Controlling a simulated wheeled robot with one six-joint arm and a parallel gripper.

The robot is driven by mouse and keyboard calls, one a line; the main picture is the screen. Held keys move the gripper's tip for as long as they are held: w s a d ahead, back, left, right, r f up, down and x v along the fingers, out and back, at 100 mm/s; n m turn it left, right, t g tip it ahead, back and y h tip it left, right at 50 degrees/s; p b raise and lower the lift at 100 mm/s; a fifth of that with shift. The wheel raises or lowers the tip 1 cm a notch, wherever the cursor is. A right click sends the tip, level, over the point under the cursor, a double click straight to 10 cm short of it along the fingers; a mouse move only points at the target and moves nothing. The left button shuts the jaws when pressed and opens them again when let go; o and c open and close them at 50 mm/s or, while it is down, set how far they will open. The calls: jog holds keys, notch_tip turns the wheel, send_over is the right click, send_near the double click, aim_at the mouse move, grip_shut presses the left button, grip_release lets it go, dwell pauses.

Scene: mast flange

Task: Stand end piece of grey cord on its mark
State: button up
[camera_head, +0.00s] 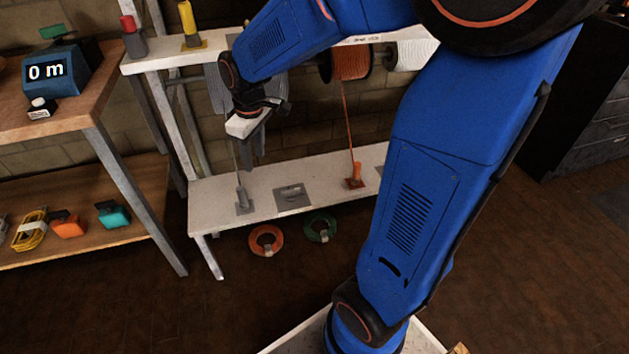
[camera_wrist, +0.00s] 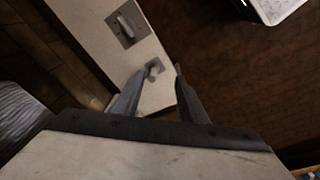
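The end piece of the grey cord (camera_head: 241,194) stands upright, as far as I can tell, on a small grey mark (camera_head: 245,209) near the left end of the lower white shelf. The grey cord (camera_head: 236,155) runs up from it towards the grey spool (camera_head: 216,88). My gripper (camera_head: 257,152) is above the shelf, up and slightly right of the end piece. In the wrist view its two fingers (camera_wrist: 157,72) are apart with nothing held. The end piece (camera_wrist: 153,68) shows beyond the fingertips, between them in the picture.
A grey plate with a fitting (camera_head: 292,195) is right of the mark. An orange cord end (camera_head: 355,174) stands farther right. An orange coil (camera_head: 266,241) and a green coil (camera_head: 320,229) lie below the shelf front. A workbench (camera_head: 60,125) with a length display stands left.

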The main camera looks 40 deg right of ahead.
jog(key=s+d+r+m+t, duration=0.1)
jog(key=s+d+r+m, duration=0.1)
jog(key=s, duration=0.9)
jog(key=s+d+r+m+t, duration=0.1)
jog(key=s+r+m, duration=0.3)
jog(key=s, duration=0.8)
jog(key=shift+d+r+m+t, duration=0.2)
jog(key=shift+d+m+t, duration=0.15)
jog(key=shift+t, duration=0.25)
